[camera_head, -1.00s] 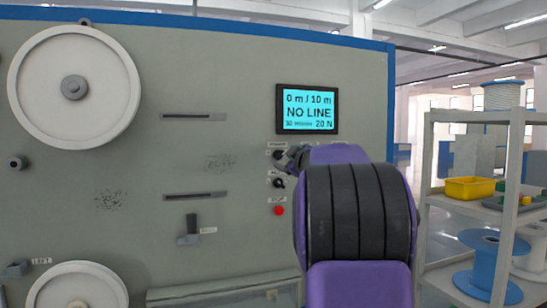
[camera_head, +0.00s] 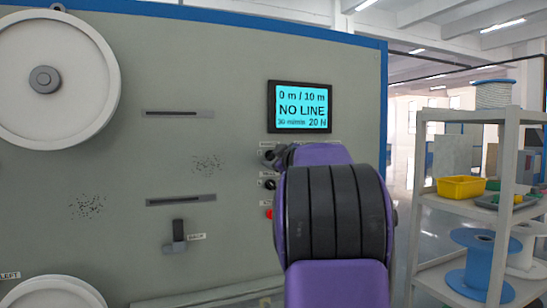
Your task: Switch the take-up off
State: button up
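The take-up machine is a large grey-green panel (camera_head: 180,90) with a blue top edge. Its lit screen (camera_head: 301,107) reads "0 m / 10 m", "NO LINE", "30 m/min" and "20 N". Below the screen are a small black upper knob (camera_head: 268,155), a black lower knob (camera_head: 269,184) and a red button (camera_head: 269,213), partly covered by my purple and black arm. My gripper (camera_head: 279,156) is small and dark at the arm's far end, at or just beside the upper knob. I cannot tell whether it touches the knob or how far its fingers are apart.
A white reel (camera_head: 85,100) is mounted at upper left, and another (camera_head: 55,295) at lower left. A lever (camera_head: 177,238) sticks out below two slots. At right, a shelf (camera_head: 450,205) holds a yellow bin (camera_head: 461,187) and a blue spool (camera_head: 472,262).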

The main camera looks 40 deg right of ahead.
grip_shut()
jog(key=shift+n, duration=0.4)
jog(key=n, duration=0.3)
jog(key=shift+n+p, duration=0.3)
jog(key=n, duration=0.4)
jog(key=shift+n, duration=0.3)
jog(key=n+b, duration=0.1)
jog(key=n, duration=0.3)
jog(key=shift+n+b, duration=0.3)
jog(key=shift+n, duration=2.2)
